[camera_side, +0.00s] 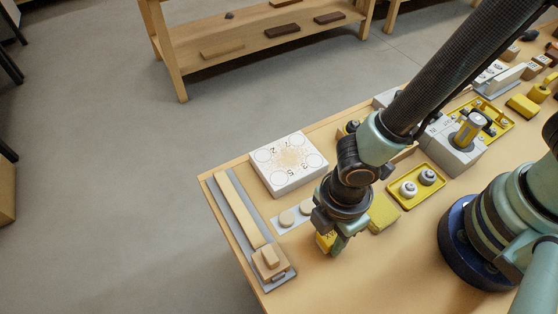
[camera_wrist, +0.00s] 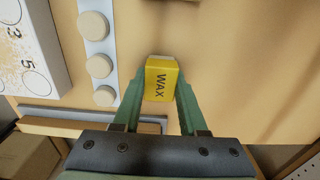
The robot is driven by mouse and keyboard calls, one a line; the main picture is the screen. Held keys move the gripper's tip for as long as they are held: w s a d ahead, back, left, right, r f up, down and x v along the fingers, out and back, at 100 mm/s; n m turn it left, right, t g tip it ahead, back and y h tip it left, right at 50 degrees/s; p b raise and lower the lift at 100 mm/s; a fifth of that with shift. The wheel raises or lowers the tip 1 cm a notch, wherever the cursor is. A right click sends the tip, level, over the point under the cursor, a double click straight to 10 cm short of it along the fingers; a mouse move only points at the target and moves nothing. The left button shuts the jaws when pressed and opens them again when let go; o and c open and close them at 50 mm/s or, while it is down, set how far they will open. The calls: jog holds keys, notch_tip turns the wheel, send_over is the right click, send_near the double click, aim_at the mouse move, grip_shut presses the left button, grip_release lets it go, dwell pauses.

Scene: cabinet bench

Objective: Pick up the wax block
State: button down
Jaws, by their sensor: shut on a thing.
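The wax block (camera_wrist: 161,82) is a small yellow block with the word WAX on it. In the wrist view it sits between the two green fingers of my gripper (camera_wrist: 158,100), which is shut on it. In the side view the yellow block (camera_side: 325,241) shows partly behind my gripper (camera_side: 339,245), low over the bench near its front edge. The rest of the block is hidden by the fingers. I cannot tell whether the block touches the bench top.
A white numbered box (camera_side: 289,164) and a grey strip with round discs (camera_side: 286,218) lie left of my gripper. A long wooden piece on a grey base (camera_side: 238,208) lies along the bench's left edge. A yellow block (camera_side: 382,212) and yellow tray (camera_side: 416,187) stand close on the right.

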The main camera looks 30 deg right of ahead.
aim_at(331, 234)
jog(key=shift+r, duration=0.15)
notch_tip(331, 234, up, 20)
dwell(0.7)
